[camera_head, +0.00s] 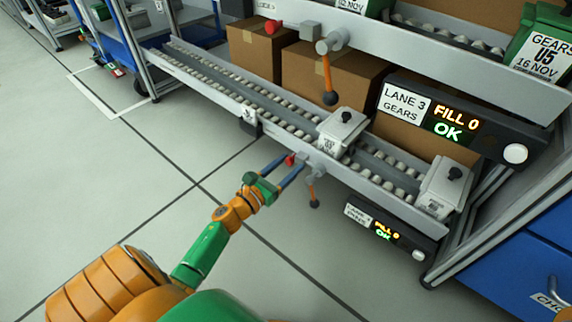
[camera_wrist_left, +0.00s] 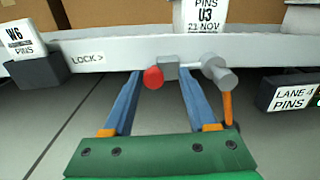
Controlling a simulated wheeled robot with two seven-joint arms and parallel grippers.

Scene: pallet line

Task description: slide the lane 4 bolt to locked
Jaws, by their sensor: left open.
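The lane 4 bolt's red knob (camera_head: 290,160) sits on the front rail of the lower lane, left of a grey block and a grey pivot with an orange lever (camera_head: 312,190). In the left wrist view the red knob (camera_wrist_left: 153,78) is close to the grey block (camera_wrist_left: 170,72), and "LOCK >" is printed on the rail (camera_wrist_left: 110,54) to its left. My left gripper (camera_head: 288,166) is open, its two blue fingers (camera_wrist_left: 159,80) on either side of the knob, not visibly closed on it. My right gripper is not in view.
The lane 4 display (camera_head: 385,232) hangs under the rail at right; it also shows in the left wrist view (camera_wrist_left: 292,92). Lane 3 above has a similar red knob (camera_head: 272,26) and lever (camera_head: 328,80). White bins (camera_head: 341,132) stand on the lower rollers.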

